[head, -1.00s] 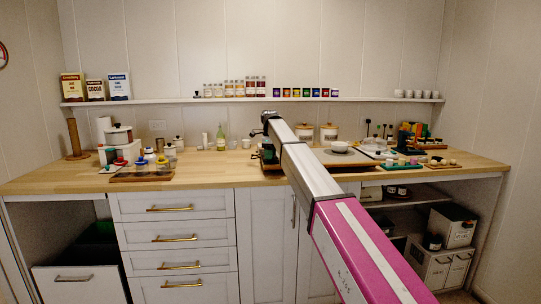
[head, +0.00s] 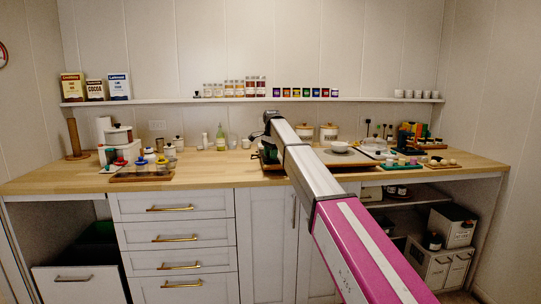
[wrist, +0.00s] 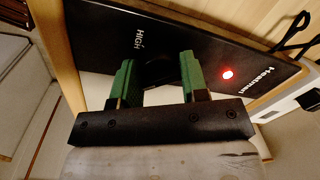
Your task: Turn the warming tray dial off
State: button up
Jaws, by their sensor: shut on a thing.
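The warming tray's black front panel (wrist: 215,50) fills the upper part of the wrist view, lettered HIGH and Heatmat. A red light (wrist: 227,74) glows on it. The dark round dial (wrist: 157,72) sits between the green fingers of my gripper (wrist: 156,66), one on each side, and the gripper is shut on it. The dial's pointer mark cannot be made out. In the head view the tray's grey top (head: 329,156) shows on the counter right of my arm, which hides much of its front.
A bowl (head: 340,147) stands on the tray top. Small boards with coloured items (head: 401,161) lie to the right.

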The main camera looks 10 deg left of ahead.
jog(key=n, duration=0.7)
jog(key=shift+g, duration=0.3)
jog(key=n, duration=0.6)
jog(key=shift+n, duration=0.4)
jog(key=n, duration=0.7)
jog(key=shift+w+g, duration=0.1)
jog(key=shift+g, duration=0.3)
jog(key=n, duration=0.7)
jog(key=shift+h, duration=0.3)
jog(key=shift+a, duration=0.1)
jog(key=o, duration=0.9)
